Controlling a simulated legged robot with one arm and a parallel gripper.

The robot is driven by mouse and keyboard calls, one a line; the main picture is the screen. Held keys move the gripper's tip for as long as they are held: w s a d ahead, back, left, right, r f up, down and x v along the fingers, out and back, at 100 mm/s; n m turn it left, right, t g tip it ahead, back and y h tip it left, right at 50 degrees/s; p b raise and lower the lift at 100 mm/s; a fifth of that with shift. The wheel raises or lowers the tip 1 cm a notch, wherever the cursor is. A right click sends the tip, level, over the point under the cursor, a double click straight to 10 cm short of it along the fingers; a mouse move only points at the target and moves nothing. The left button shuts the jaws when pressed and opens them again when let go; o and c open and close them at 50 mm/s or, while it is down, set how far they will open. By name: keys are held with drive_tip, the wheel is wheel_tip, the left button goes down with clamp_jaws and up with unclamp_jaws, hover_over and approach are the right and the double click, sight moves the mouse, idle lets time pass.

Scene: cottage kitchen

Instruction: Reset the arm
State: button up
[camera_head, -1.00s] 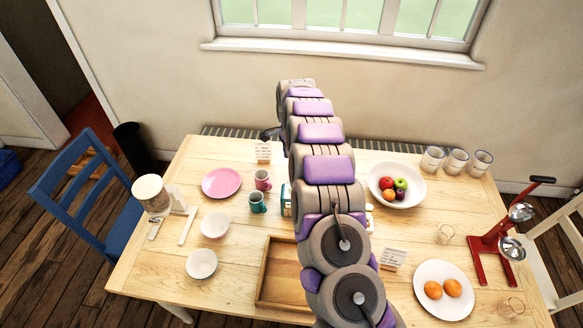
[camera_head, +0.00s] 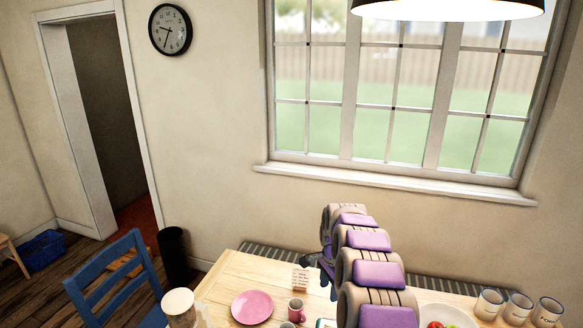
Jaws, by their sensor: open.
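My arm, in grey-brown and purple segments, rises from the bottom edge right of centre and reaches out over the wooden table (camera_head: 243,272). My gripper (camera_head: 318,270) shows only as a dark part at the left of the arm's far end, near the back of the table. The arm hides much of it. It is open, and I see nothing held in it.
A blue chair (camera_head: 118,283) stands left. The window wall is behind.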

drive_tip(key=s+a+r+n+b, duration=0.15)
drive_tip(key=s+r+n, duration=0.3)
drive_tip(key=s, duration=0.65)
drive_tip(key=s+a+r+n+b, duration=0.1)
drive_tip(key=s+r+n+b, duration=0.15)
drive_tip(key=s+r, duration=0.55)
drive_tip(key=s+d+f+n+b, duration=0.1)
drive_tip(key=s+f+n, duration=0.2)
drive_tip(key=s, duration=1.3)
drive_tip(key=s+d+f+n+g+b, duration=0.1)
drive_tip(key=s+d+f+n+b, duration=0.1)
drive_tip(key=s, duration=1.4)
drive_tip(key=shift+d+f+n+g, duration=0.25)
drive_tip(key=shift+f+n, duration=0.2)
drive_tip(key=shift+n, duration=0.25)
